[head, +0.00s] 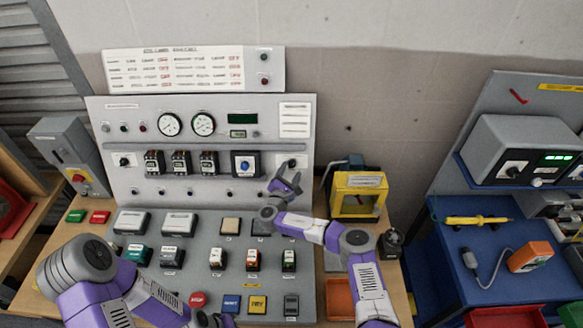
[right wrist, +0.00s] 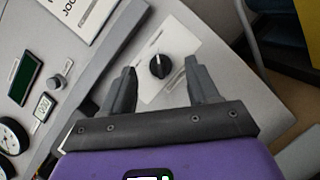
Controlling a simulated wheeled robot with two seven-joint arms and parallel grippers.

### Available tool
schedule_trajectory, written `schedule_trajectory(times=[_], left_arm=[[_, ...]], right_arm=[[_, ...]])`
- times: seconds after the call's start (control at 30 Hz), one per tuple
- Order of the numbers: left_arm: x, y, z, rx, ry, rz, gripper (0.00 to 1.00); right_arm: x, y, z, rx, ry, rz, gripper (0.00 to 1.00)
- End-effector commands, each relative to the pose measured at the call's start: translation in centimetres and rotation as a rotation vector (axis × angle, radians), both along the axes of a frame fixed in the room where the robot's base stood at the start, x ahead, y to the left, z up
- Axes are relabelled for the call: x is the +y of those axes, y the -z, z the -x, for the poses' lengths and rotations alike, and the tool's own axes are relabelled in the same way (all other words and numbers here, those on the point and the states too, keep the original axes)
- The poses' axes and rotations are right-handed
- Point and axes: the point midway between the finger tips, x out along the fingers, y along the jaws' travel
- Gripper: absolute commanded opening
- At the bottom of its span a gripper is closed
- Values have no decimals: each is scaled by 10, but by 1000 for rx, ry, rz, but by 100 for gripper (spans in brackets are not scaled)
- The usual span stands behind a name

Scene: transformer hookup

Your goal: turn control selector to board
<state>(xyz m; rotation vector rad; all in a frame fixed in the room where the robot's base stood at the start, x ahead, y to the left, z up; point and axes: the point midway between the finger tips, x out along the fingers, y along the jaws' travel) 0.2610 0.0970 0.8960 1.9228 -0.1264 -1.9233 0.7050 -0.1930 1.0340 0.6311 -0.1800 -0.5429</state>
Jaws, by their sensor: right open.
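The control selector appears to be the black rotary knob (right wrist: 160,66) with a white pointer line, on a white plate on the grey panel in the right wrist view. My right gripper (right wrist: 162,88) is open, with a finger on either side of the knob's line and the knob just beyond the fingertips, apart from them. In the head view my right gripper (head: 287,178) is at the right end of the upright panel (head: 222,104) and partly covers that area. My left gripper (head: 208,320) is only partly seen at the bottom edge; its fingers are unclear.
Gauges, a green display (head: 242,119) and breakers fill the panel. A yellow box (head: 358,194) stands right of it. The sloping desk (head: 200,240) carries several switches and buttons.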

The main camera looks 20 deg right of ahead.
Motion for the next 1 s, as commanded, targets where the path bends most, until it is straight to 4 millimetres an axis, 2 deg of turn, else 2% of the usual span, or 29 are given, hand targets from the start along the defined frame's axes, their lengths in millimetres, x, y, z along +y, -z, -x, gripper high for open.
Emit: schedule_trajectory(times=[0.23, 0.63, 1.0], left_arm=[[0, 3, 0, 0, 0, 0, 0], [0, 3, 0, 0, 0, 0, 0], [0, 3, 0, 0, 0, 0, 0]], right_arm=[[-12, -1, -21, -3, -2, 1, 60], [-15, -1, -25, -3, -3, 0, 60], [-15, -1, -25, -2, -3, 1, 4]])
